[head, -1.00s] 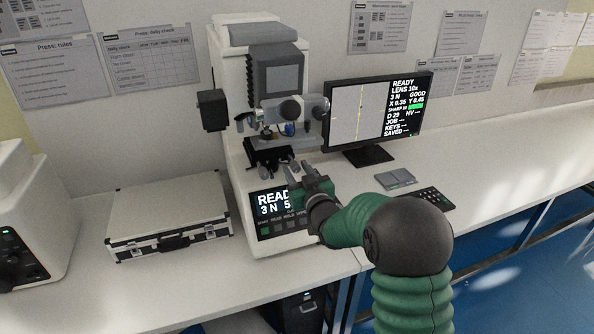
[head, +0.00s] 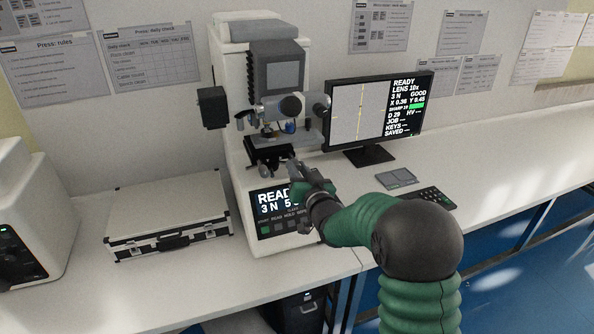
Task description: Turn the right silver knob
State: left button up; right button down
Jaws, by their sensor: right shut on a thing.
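The hardness tester (head: 235,90) stands on the bench, with a black stage (head: 268,150) under its lens turret. Small silver knobs show below the stage; the left one (head: 264,169) is in plain view. My right gripper (head: 293,168) is at the right silver knob, just below the stage's right side, and is shut on it. Its fingers largely hide that knob. My left gripper is not in view.
A monitor (head: 426,112) reading READY stands right of the tester. A keypad (head: 432,198) and a grey pad (head: 396,178) lie before it. A silver case (head: 165,209) lies to the left. The bench at the right is clear.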

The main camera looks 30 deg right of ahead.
jog(key=c, duration=1.2)
grip_release()
jog(key=shift+c, duration=0.2)
jog(key=b+v, duration=0.5)
jog(key=v, duration=1.2)
jog(key=shift+b, duration=0.4)
jog(key=shift+w+f, duration=0.1)
jog(key=shift+w, duration=0.05)
